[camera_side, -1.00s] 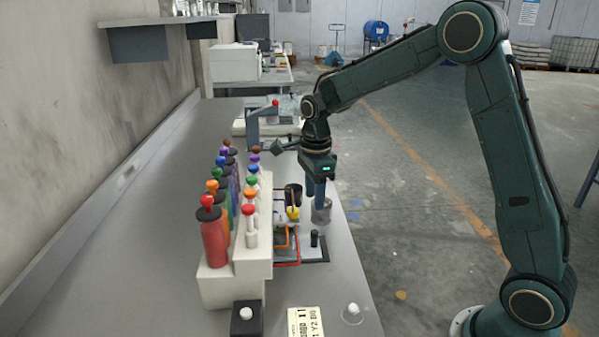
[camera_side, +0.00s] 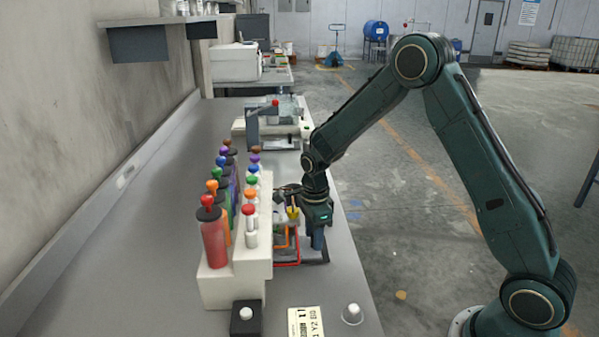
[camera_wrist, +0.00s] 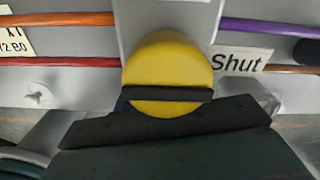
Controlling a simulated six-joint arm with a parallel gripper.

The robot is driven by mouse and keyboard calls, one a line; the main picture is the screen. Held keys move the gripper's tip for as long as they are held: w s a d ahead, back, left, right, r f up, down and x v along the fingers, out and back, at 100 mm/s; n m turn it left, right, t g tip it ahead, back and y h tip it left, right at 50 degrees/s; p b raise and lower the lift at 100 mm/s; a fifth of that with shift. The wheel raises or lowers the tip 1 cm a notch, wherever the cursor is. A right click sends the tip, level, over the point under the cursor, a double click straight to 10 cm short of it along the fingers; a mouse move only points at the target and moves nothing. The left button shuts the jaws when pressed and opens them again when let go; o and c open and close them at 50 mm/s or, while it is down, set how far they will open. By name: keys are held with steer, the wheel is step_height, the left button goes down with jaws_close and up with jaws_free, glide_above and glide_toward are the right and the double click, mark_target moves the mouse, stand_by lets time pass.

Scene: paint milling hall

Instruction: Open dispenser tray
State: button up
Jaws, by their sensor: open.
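The dispenser (camera_side: 251,265) is a stepped white block on the bench, holding two rows of bottles with coloured knobs. I cannot make out a separate tray. A round yellow part (camera_side: 293,212) shows at its right side. In the wrist view the yellow part (camera_wrist: 168,68) is near the centre, crossed by a dark bar. A label reading "Shut" (camera_wrist: 237,62) is just right of it. My gripper (camera_side: 318,239) is open, pointing down low at the dispenser's right side. It hides some of the fittings there; I cannot tell whether it touches anything.
Red and orange bent pipes (camera_side: 288,262) lie beside the dispenser, near my gripper. Another device (camera_side: 275,118) stands behind. The bench's left side is clear.

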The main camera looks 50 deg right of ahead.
jaws_close()
steer(key=shift+d, duration=0.1)
steer(key=s+d, duration=0.5)
steer(key=shift+s+d, duration=0.25)
stand_by(0.3)
jaws_free()
